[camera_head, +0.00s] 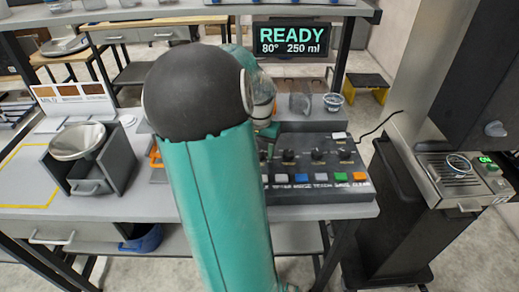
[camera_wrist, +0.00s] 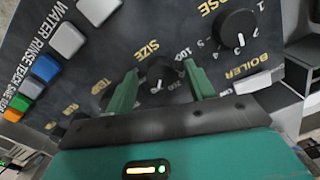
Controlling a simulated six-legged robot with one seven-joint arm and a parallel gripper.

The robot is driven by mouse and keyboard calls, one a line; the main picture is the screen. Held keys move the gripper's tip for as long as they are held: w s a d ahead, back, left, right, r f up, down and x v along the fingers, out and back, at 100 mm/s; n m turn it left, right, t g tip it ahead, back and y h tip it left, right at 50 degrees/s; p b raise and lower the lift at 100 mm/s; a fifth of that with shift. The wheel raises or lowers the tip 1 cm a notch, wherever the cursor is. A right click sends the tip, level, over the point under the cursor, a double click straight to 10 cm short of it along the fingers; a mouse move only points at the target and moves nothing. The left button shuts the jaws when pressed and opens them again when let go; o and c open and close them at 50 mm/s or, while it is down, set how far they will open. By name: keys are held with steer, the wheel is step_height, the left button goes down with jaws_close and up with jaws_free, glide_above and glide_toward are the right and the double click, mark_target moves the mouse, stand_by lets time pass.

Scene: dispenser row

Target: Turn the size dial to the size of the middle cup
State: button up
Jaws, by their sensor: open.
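In the wrist view the black size dial (camera_wrist: 160,76) sits on the dark panel under the yellow word SIZE, with 100 and 200 legible beside it. My gripper (camera_wrist: 160,88) is open, its green fingers on either side of the dial with gaps. Contact cannot be told. In the head view my arm hides part of the panel. The display (camera_head: 290,40) reads READY, 80°, 250 ml. A further clear vessel is partly behind my arm. Which cup is the middle one is unclear.
The dispenser panel (camera_head: 325,182) carries other knobs and a row of coloured buttons. In the wrist view the dose dial (camera_wrist: 237,27) and boiler switch (camera_wrist: 232,83) are near my right finger.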

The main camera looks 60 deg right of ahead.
steer(key=c, duration=1)
steer(key=shift+n, duration=0.4)
steer(key=n, duration=0.3)
steer(key=shift+n, duration=0.3)
steer(key=n, duration=0.4)
steer(key=shift+n, duration=0.3)
steer(key=n, duration=0.4)
steer(key=shift+n, duration=0.3)
steer(key=n, duration=0.4)
steer(key=shift+n, duration=0.3)
